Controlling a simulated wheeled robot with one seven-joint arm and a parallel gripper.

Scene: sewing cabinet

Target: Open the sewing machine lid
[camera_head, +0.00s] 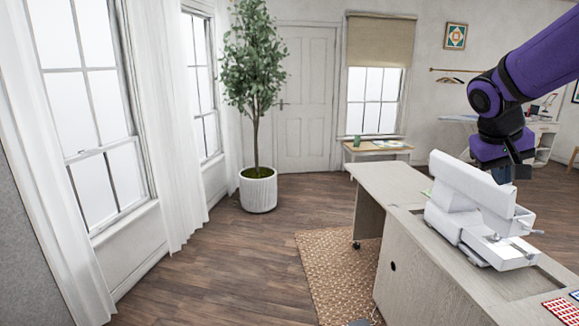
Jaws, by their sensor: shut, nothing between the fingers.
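A white sewing machine (482,212) sits in a recess of the pale wooden sewing cabinet (385,182) at the right. Its long upper part shows as a closed white block, and I cannot make out a separate lid edge. My purple arm comes in from the upper right. My gripper (513,172) is shut and empty, at the upper right of the machine's top. It is close to the top, but I cannot tell whether it touches. The fingertips are small and dark, and partly hard to make out.
A red patterned cloth (562,310) lies on the cabinet's near right corner. A woven rug (335,265) lies on the floor left of the cabinet. A potted tree (258,190) stands by the windows. The wooden floor at left is clear.

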